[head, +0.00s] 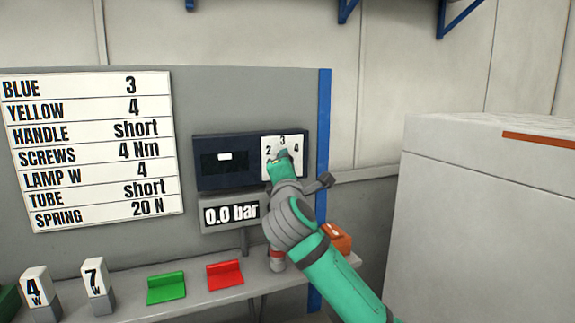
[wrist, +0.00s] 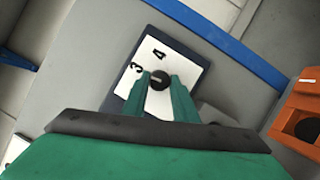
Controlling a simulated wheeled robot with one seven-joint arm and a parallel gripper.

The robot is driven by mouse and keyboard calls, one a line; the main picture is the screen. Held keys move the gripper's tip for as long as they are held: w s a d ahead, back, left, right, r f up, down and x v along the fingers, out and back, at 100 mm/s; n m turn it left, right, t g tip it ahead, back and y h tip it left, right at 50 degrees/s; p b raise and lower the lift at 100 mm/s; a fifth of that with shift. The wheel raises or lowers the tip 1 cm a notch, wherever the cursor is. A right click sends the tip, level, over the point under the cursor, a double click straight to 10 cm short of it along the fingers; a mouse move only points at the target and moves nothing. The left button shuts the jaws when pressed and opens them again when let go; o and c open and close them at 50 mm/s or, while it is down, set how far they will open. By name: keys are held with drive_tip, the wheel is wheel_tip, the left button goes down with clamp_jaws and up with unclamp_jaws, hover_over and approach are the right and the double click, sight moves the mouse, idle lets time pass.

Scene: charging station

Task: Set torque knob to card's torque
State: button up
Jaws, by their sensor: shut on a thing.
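The white card (head: 90,150) on the grey panel at left lists "SCREWS 4 Nm" among its rows. The torque dial (head: 296,163) is a white plate with 2, 3 and 4, at the right of a dark blue unit. The wrist view also shows the dial plate (wrist: 185,60), with its 3 and 4 readable. The round black knob (wrist: 158,84) carries a small light mark; I cannot tell surely which number it points at. My gripper (wrist: 159,79) is shut on the knob, one green finger on each side. In the head view my gripper (head: 281,158) hides the knob.
A "0.0 bar" display (head: 231,213) hangs below the unit. A shelf (head: 205,297) holds green (head: 166,288) and red (head: 225,275) pieces and blocks marked 4 W (head: 36,288) and 7 W (head: 96,278). An orange box (head: 337,238) and a large pale cabinet (head: 480,220) stand right.

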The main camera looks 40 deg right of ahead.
drive_tip(key=m+g+y, duration=0.1)
drive_tip(key=m, duration=0.3)
drive_tip(key=m+g+y, duration=0.1)
drive_tip(key=m, duration=0.3)
drive_tip(key=m+g+y, duration=0.1)
drive_tip(key=m, duration=0.2)
drive_tip(key=shift+d+r+m+g+y, duration=0.1)
drive_tip(key=shift+r+m+g+y, duration=0.2)
drive_tip(key=shift+m, duration=0.1)
idle(0.5)
drive_tip(key=o, duration=1)
drive_tip(key=shift+o, duration=0.2)
drive_tip(key=shift+r, duration=0.1)
drive_tip(key=v, duration=1.1)
